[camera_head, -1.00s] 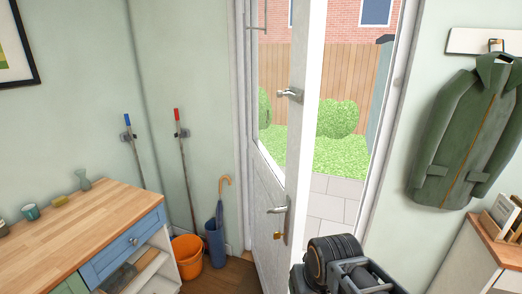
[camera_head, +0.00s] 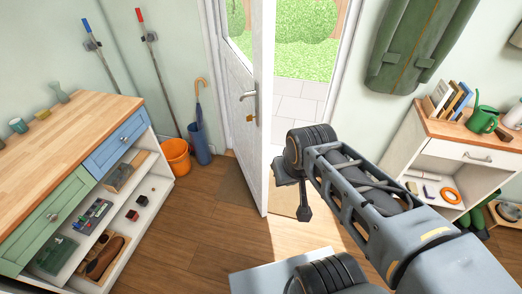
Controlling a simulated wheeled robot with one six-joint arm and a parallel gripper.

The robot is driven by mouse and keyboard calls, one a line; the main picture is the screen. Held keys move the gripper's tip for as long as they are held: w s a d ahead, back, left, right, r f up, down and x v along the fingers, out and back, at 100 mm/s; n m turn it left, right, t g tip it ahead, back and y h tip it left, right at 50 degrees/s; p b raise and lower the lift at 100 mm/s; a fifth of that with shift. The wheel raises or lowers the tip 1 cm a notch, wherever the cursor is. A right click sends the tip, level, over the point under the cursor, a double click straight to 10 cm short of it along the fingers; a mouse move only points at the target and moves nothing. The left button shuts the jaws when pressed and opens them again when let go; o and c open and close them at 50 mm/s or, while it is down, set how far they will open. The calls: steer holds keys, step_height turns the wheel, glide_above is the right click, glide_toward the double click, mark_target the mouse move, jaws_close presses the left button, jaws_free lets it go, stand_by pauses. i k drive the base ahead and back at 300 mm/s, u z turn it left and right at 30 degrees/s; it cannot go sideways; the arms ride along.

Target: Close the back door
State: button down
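The back door (camera_head: 232,130) is white and stands open into the room, its free edge towards me. Beyond it the doorway (camera_head: 338,70) shows paving and grass. A silver lever handle (camera_head: 249,97) with a brass padlock-like piece (camera_head: 250,118) below it is on the door's left face. My gripper (camera_head: 304,208) is dark and points down, just right of the door's free edge, on its doorway side.
A wooden-topped cabinet (camera_head: 62,122) stands at left. An orange bucket (camera_head: 176,157) and a blue umbrella holder (camera_head: 199,143) stand left of the door. The wooden floor (camera_head: 198,225) before the door is clear.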

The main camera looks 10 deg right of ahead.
mark_target(251, 140)
steer(key=u, duration=1)
steer(key=i, duration=0.8)
steer(key=z, duration=0.05)
